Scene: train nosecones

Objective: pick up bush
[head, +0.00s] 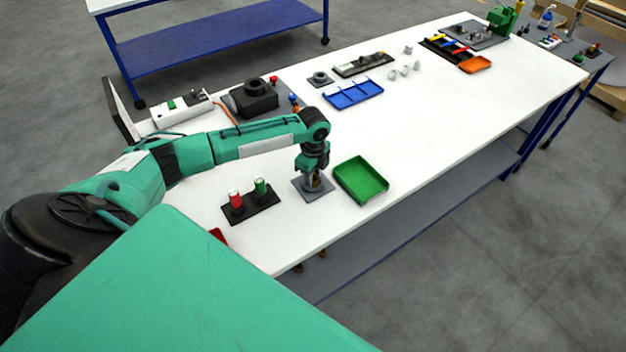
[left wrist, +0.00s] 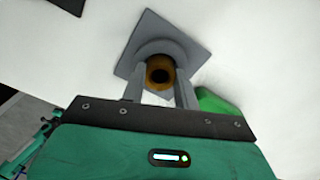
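The bush (left wrist: 160,72), a brass-coloured ring with a dark hole, stands in a round grey holder on a square grey plate (left wrist: 133,65). In the head view this plate (head: 325,191) lies on the white table between a black stand and a green tray. My left gripper (head: 313,184) points down over the plate. In the left wrist view its two grey fingers (left wrist: 160,80) are on either side of the bush. I cannot tell whether they press on it. My right gripper is not in view.
A green tray (head: 361,181) lies just right of the left gripper. A black stand (head: 250,205) with a red and a green cylinder is to its left. A blue tray (head: 352,92) and a black block (head: 253,97) lie farther back. The table's right middle is clear.

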